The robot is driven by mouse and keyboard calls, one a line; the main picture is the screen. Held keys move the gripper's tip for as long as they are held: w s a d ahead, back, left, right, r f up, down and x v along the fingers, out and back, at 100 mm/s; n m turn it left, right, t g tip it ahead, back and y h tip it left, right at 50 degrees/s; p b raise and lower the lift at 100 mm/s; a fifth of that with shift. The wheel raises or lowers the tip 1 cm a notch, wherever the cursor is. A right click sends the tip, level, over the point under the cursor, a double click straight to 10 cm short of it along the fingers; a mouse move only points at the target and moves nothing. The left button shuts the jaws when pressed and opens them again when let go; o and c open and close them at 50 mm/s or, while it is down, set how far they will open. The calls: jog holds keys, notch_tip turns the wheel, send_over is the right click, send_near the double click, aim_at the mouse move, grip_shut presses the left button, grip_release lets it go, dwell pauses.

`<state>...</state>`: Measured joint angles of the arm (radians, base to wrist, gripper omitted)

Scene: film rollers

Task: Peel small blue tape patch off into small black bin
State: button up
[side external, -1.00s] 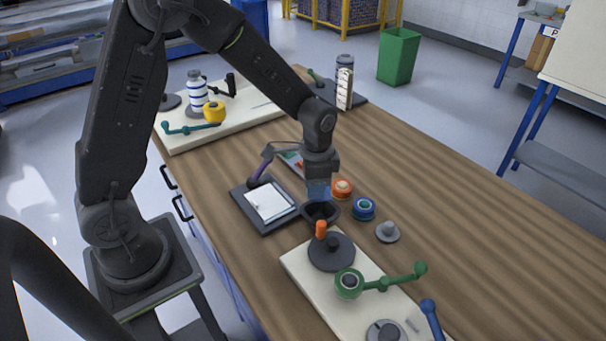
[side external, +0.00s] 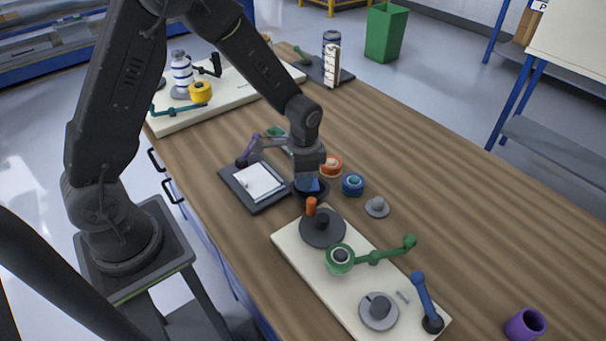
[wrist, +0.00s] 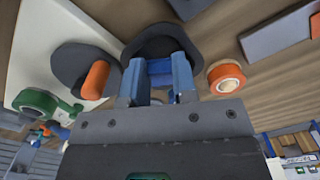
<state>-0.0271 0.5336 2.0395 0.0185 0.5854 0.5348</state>
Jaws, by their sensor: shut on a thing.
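My gripper (side external: 310,184) points down over the small black bin (side external: 322,194), low at its mouth. In the wrist view my gripper's two blue fingers (wrist: 158,85) are shut on the small blue tape patch (wrist: 160,68), which sits between them in front of the dark bin (wrist: 160,40). In the side view the patch is hard to tell from the blue fingers. The bin is partly hidden behind the gripper.
A white board (side external: 350,283) with a dark disc, orange knob (side external: 311,205) and green crank (side external: 372,257) lies close in front. Orange (side external: 329,166) and blue (side external: 353,184) tape rolls stand beside the bin. A clipboard (side external: 258,182) lies left.

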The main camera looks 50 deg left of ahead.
jog(key=o, duration=1)
jog(key=shift+o, duration=0.2)
notch_tip(320, 180, up, 14)
jog(key=s+r+n+t, duration=0.3)
jog(key=s+r, duration=0.2)
jog(key=s, duration=0.4)
jog(key=s+d+r+n+t, duration=0.1)
jog(key=s+r+n+t, duration=0.1)
jog(key=s, duration=0.6)
notch_tip(320, 180, up, 3)
jog(key=shift+s+f+n+t, duration=0.1)
jog(key=shift+s+n+t, duration=0.3)
jog(key=shift+n, duration=0.1)
